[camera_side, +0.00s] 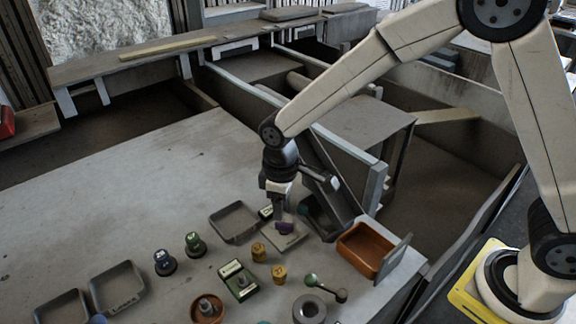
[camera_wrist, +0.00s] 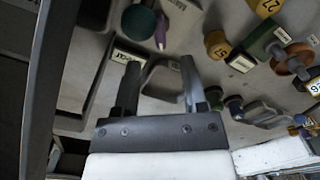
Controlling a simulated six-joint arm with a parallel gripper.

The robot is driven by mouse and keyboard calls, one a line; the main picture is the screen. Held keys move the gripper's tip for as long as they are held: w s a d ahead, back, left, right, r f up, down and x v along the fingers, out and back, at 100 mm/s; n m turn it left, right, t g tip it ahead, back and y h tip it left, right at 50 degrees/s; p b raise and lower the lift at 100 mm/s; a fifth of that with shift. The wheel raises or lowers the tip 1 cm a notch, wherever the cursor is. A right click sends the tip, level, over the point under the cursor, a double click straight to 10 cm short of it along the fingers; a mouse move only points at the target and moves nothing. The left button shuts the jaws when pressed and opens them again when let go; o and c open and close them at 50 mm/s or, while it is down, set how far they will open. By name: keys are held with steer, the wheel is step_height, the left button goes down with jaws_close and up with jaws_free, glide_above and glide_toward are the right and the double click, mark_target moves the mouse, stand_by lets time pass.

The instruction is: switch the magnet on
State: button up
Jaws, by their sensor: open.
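My gripper (camera_side: 278,203) points down with its jaws open, low over the right part of the table. Its two fingers (camera_wrist: 158,72) stand apart in the wrist view with nothing between them. A small dark block with a pale label (camera_side: 266,212) is close by the fingers; the label (camera_wrist: 127,57) also shows beside the left finger, its text unreadable. A small purple piece (camera_side: 284,228) is just below the gripper over a pale square plate; it shows in the wrist view too (camera_wrist: 160,32). A green block with a label and grey knob (camera_side: 239,282) stands nearer the camera. I cannot tell which is the magnet's switch.
An empty grey tray (camera_side: 213,222) is left of the gripper. An orange-brown bin (camera_side: 342,252) stands at the right table edge. Yellow knobs (camera_side: 259,252), a blue knob (camera_side: 164,262) and a green knob (camera_side: 194,243) stand nearby. The left of the table is clear.

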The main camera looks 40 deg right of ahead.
mark_target(282, 222)
steer(key=shift+f, duration=3)
steer(key=shift+c, duration=0.2)
jaws_close()
